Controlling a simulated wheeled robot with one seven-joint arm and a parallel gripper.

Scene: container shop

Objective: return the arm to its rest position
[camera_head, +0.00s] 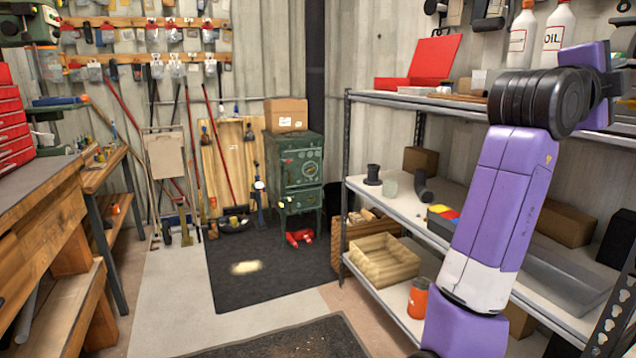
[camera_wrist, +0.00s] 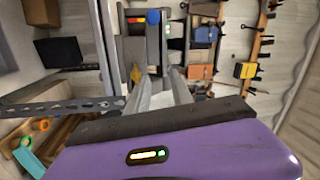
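My arm rises on the right of the head view, its purple and black links raised in front of the shelf rack and leaving the picture at the right edge. My gripper is outside the head view. In the wrist view my gripper (camera_wrist: 158,82) shows two grey fingers standing apart, with a gap between them. Nothing is seen held in the gap. Shelf and wall items lie beyond the fingertips.
The metal shelf rack (camera_head: 385,97) stands close behind my arm, with a red box (camera_head: 433,60), oil bottles (camera_head: 557,35) and a wooden crate (camera_head: 385,260). A workbench (camera_head: 45,190) is at left. A green cabinet (camera_head: 297,170) stands at the back. The dark floor mat (camera_head: 290,270) is mostly clear.

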